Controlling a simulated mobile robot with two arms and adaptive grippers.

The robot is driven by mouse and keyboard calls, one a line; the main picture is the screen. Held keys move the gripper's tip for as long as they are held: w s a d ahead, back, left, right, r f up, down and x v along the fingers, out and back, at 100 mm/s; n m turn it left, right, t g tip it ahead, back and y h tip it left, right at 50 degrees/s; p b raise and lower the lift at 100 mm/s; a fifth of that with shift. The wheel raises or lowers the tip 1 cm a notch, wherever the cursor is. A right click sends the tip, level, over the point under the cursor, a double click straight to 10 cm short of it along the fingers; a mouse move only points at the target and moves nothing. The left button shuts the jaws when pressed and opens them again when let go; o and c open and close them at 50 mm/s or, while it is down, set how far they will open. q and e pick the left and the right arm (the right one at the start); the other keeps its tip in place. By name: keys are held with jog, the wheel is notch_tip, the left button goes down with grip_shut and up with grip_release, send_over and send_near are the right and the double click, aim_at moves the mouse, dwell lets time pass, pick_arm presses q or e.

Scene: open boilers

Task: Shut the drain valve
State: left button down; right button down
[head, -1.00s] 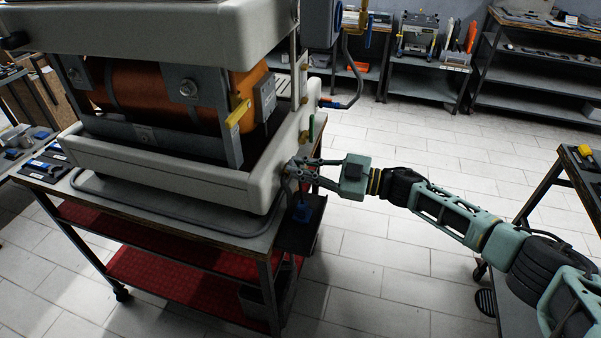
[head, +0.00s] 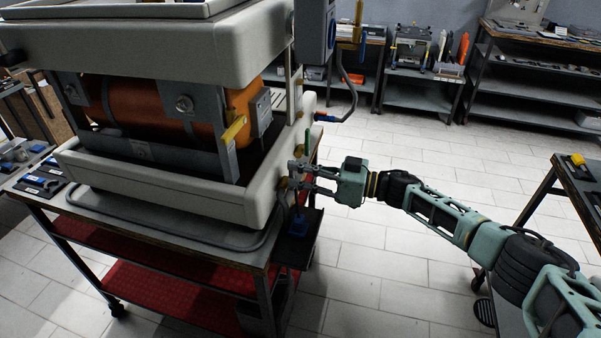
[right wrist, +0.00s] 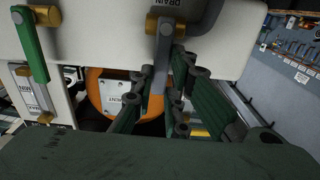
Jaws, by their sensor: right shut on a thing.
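The drain valve is on the lower right side of the boiler (head: 225,200). In the right wrist view its brass body (right wrist: 163,26) sits under a "DRAIN" label, beside a grey hose. Its grey lever (right wrist: 160,62) runs from the body down in the picture, between my fingers. My right gripper (head: 293,175) reaches in from the right at the boiler's lower corner. It also shows in the right wrist view (right wrist: 165,88), shut on the drain valve's lever. The fingers hide part of the lever. My left gripper is out of view.
A green lever (right wrist: 35,55) on another brass valve is close beside the drain valve. The boiler stands on a cart with red shelves (head: 160,295). Open tiled floor (head: 370,265) is to the right.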

dwell(0.3)
jog(key=c, duration=1.7)
grip_release()
jog(key=shift+d, duration=0.1)
jog(key=v, duration=1.2)
